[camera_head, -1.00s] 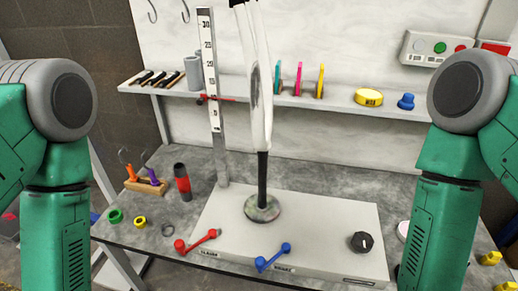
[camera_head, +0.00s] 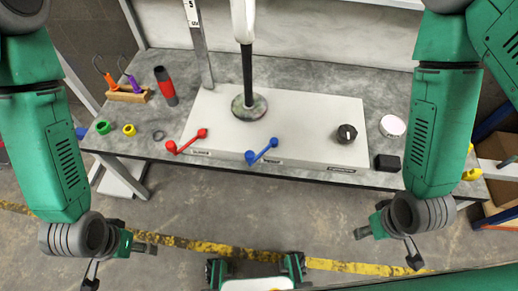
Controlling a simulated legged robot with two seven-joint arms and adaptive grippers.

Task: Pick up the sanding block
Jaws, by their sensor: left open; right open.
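A small black block (camera_head: 388,163), which looks like the sanding block, lies at the front right of the grey table (camera_head: 340,85), beside a round white disc. My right gripper (camera_head: 388,250) hangs in front of the table, below the block in the picture and apart from it. It is open and empty. My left gripper (camera_head: 118,266) is at the lower left, in front of the table's left end, also open and empty. Nothing hides the block.
A white panel (camera_head: 310,112) carries a red lever (camera_head: 186,142), a blue lever (camera_head: 262,151), a black knob (camera_head: 347,133) and an upright stand (camera_head: 248,105). A white disc (camera_head: 392,126) lies right of the panel. A red-black cylinder (camera_head: 166,86) and coloured rings are at left.

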